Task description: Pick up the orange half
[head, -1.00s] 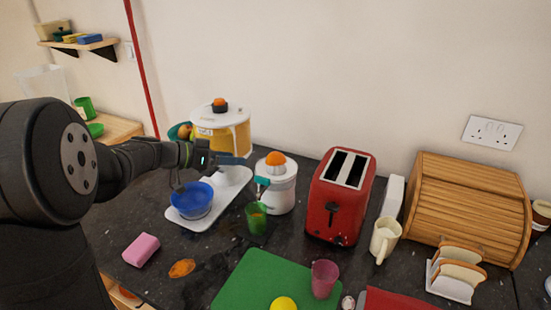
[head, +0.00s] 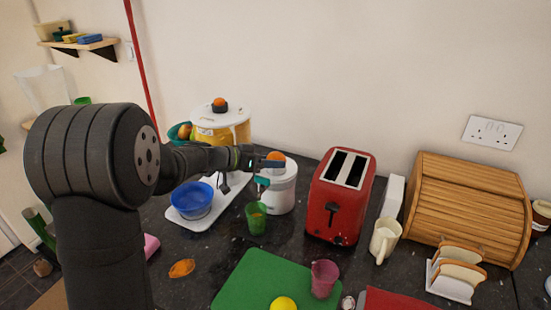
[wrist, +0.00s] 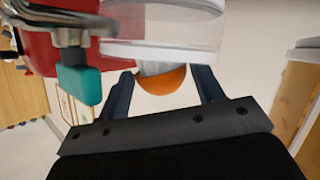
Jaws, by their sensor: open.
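The orange half (head: 276,155) sits on top of the white juicer (head: 281,192) with the teal spout. In the head view, a finger of my gripper (head: 272,163) crosses in front of its lower part. In the wrist view the orange half (wrist: 163,80) shows against the juicer's pale reamer, between the two fingers of my gripper (wrist: 165,85). The fingers are open, one on each side, with a visible gap to it. Part of the orange half is hidden by the reamer in the wrist view.
The red toaster (head: 338,197) stands right of the juicer. A green cup (head: 256,220) is in front. An orange scrap (head: 182,268) lies on the counter.

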